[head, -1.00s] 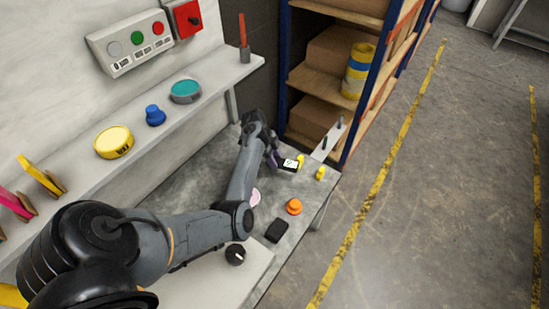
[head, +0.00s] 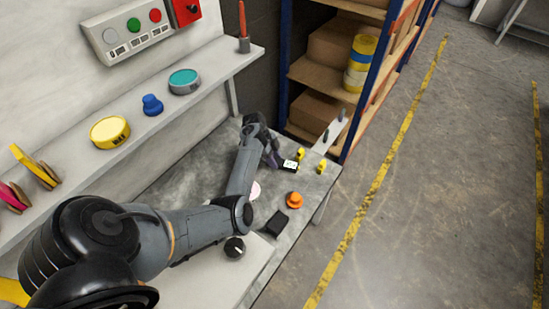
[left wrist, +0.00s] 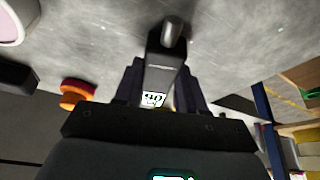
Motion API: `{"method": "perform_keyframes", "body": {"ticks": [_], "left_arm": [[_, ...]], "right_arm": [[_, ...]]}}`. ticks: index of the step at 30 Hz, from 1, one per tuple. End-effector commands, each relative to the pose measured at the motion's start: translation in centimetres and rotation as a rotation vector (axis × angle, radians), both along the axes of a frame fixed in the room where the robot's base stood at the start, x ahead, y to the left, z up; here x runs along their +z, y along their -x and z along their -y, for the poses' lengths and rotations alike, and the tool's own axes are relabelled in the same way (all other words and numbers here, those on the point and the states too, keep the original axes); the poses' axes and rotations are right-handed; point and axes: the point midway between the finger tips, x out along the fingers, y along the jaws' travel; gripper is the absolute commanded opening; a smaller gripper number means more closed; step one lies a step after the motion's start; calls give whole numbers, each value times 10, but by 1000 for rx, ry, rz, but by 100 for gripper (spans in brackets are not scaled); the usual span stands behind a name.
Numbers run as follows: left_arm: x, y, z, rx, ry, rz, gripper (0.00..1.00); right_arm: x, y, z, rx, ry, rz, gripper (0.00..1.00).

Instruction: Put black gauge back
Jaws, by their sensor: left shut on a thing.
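The black gauge (head: 290,166) has a small white display and is near the far end of the grey bench. My left gripper (head: 276,158) is shut on it. In the left wrist view, the gauge (left wrist: 165,67) sits between the two dark fingers of my left gripper (left wrist: 158,88), with digits on its display and a rounded grey tip pointing away from the wrist. Two small yellow pieces (head: 321,167) stand just beyond and to the right of the gauge. Whether the gauge touches them or the bench is unclear. My right gripper is out of view.
An orange knob-like object (head: 294,200) and a black block (head: 276,223) lie on the bench (head: 200,155). A pale strip with dark pegs (head: 330,136) is at the far end. A wall shelf (head: 215,72) holds several items. A storage rack (head: 372,90) stands beyond.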

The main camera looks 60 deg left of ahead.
Motion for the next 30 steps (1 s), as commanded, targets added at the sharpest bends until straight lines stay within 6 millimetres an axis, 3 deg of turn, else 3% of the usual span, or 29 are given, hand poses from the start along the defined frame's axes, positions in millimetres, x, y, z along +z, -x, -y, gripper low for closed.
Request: {"method": "perform_keyframes", "body": {"ticks": [9,10,16,25,30], "left_arm": [[-1,0,0,0,-1,1,4],[-1,0,0,0,-1,1,41],[-1,0,0,0,-1,1,70],[0,0,0,0,0,0,70],[14,3,-4,1,-2,1,70]], "right_arm": [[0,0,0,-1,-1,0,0],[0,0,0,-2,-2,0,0],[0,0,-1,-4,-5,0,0],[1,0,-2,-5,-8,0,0],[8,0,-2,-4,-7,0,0]]}}
